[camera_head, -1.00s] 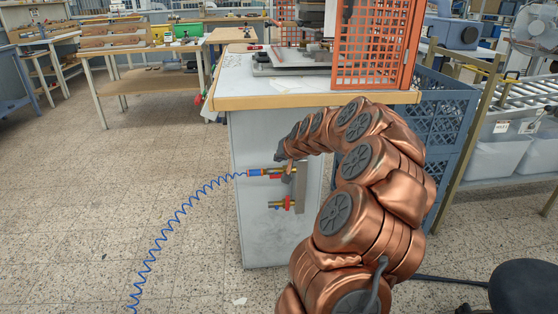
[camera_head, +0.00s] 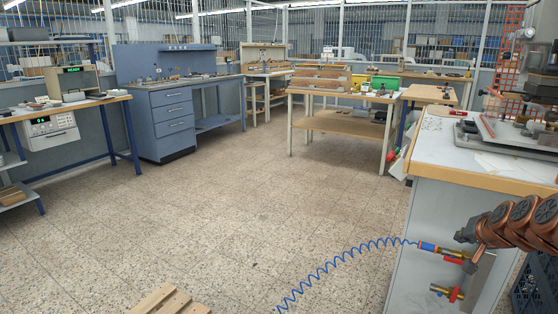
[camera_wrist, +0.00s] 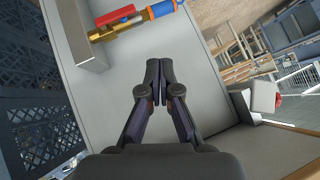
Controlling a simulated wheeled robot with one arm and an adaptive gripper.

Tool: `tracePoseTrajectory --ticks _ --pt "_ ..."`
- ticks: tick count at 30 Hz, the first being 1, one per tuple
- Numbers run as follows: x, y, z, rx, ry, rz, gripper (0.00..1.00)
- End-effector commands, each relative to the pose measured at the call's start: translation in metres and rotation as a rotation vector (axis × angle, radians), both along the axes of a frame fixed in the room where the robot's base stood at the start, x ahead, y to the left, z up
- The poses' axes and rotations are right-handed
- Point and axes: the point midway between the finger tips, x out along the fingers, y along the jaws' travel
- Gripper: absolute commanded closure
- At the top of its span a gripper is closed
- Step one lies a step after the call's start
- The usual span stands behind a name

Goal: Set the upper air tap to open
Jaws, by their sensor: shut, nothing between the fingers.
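The upper air tap (camera_head: 447,252) is a brass fitting on the side panel of the white-grey cabinet, with a red lever and a blue coupling. In the wrist view the tap (camera_wrist: 125,22) is at the top left, and its red lever lies roughly along the brass body. The lower air tap (camera_head: 447,292), also brass with red, is below it in the head view. My gripper (camera_wrist: 158,70) is shut and empty in front of the bare panel, apart from the upper tap. In the head view, my gripper (camera_head: 465,235) is close by the upper tap's right end.
A coiled blue hose (camera_head: 345,262) runs from the upper tap down to the floor. The worktop (camera_head: 470,150) overhangs the panel above the taps. A wooden pallet (camera_head: 170,301) lies at the bottom. The tiled floor in the middle is clear.

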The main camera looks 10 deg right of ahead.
Motion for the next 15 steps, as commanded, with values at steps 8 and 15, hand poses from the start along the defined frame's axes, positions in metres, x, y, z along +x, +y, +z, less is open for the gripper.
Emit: tracePoseTrajectory --ticks 8,15 --pt "-0.008 0.149 -0.012 0.037 0.184 0.267 1.0" --pt "-0.078 0.277 -0.035 0.043 0.443 0.509 1.0"
